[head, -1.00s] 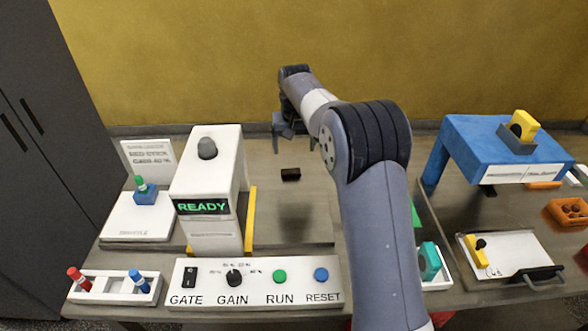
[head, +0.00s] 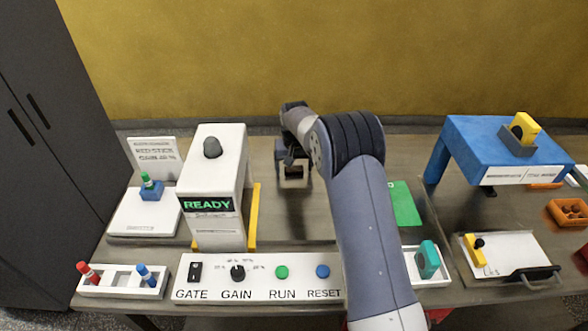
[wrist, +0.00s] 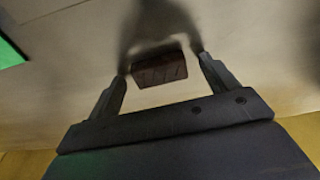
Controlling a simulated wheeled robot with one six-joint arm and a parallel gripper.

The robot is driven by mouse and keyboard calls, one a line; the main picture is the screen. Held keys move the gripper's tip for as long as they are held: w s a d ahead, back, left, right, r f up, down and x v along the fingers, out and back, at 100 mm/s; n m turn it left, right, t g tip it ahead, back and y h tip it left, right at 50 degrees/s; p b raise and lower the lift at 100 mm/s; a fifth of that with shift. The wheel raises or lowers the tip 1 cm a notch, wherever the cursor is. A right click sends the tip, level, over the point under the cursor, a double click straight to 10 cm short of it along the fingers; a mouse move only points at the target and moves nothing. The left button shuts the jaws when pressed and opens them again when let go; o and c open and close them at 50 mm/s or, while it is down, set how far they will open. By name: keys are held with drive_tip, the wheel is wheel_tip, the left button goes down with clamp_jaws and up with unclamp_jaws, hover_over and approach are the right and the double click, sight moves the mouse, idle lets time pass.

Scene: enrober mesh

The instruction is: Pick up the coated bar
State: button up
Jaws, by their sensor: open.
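The coated bar (wrist: 159,69) is a small dark brown block on the pale mesh surface. In the wrist view it lies slightly tilted between the tips of my two fingers, with a gap visible at each side. My gripper (wrist: 162,66) is open around or just above it; I cannot tell the exact height. In the head view my gripper (head: 293,174) points down behind the white machine's right side, and the bar is mostly hidden there.
The white machine (head: 212,180) with a READY display stands to the left of my gripper. A control panel (head: 262,280) lies in front. A green pad (head: 404,204) and a blue stand (head: 490,150) are to the right. The mesh around the bar is clear.

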drive_tip(key=c, duration=0.9)
